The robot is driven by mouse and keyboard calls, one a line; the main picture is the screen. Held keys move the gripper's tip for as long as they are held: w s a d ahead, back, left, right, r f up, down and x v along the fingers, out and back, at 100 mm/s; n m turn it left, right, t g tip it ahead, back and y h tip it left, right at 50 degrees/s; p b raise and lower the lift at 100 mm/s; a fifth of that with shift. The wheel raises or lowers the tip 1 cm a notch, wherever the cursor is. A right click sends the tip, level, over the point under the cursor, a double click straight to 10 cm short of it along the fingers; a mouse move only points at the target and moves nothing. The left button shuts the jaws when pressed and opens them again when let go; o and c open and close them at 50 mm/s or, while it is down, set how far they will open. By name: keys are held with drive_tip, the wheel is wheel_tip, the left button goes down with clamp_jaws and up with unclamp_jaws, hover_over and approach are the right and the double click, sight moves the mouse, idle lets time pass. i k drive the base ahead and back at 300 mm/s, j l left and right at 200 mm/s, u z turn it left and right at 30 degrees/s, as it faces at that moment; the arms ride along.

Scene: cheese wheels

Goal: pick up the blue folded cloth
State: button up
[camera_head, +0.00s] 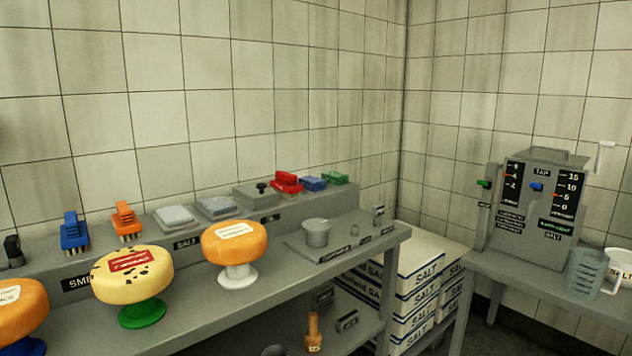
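Two folded cloth-like pads lie side by side on the raised back ledge of the left bench. The right one (217,207) looks grey-blue, and the left one (174,217) is paler grey. Farther right on the same ledge is a small, more strongly blue block (313,183), between a red item (287,182) and a green block (335,178). I cannot tell for sure which of the bluish things is the blue folded cloth. My gripper is not in view.
Orange (235,242) and yellow (132,274) cheese wheels on stands occupy the bench front, before the ledge. A blue brush (74,232) and an orange brush (126,222) stand left of the pads. A grey pot (316,232) stands right. Salt boxes (415,272) fill the corner.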

sight(313, 184)
drive_tip(key=i+l, duration=0.25)
drive_tip(key=i+l+u, duration=0.1)
drive_tip(key=l, duration=0.3)
drive_tip(key=i+l+u, duration=0.1)
drive_tip(key=i+l, duration=0.45)
drive_tip(key=l, duration=0.15)
drive_tip(key=i+l+u, duration=0.1)
drive_tip(key=i+l, duration=0.35)
drive_tip(key=l, duration=0.25)
drive_tip(key=i+l+u, duration=0.1)
drive_tip(key=l, duration=0.3)
drive_tip(key=i+l+u, duration=0.1)
drive_tip(key=i+l, duration=0.15)
drive_tip(key=l, duration=0.15)
drive_tip(key=i+l, duration=0.35)
drive_tip(key=i+j, duration=0.55)
drive_tip(key=i, duration=0.25)
drive_tip(key=j+u, duration=0.05)
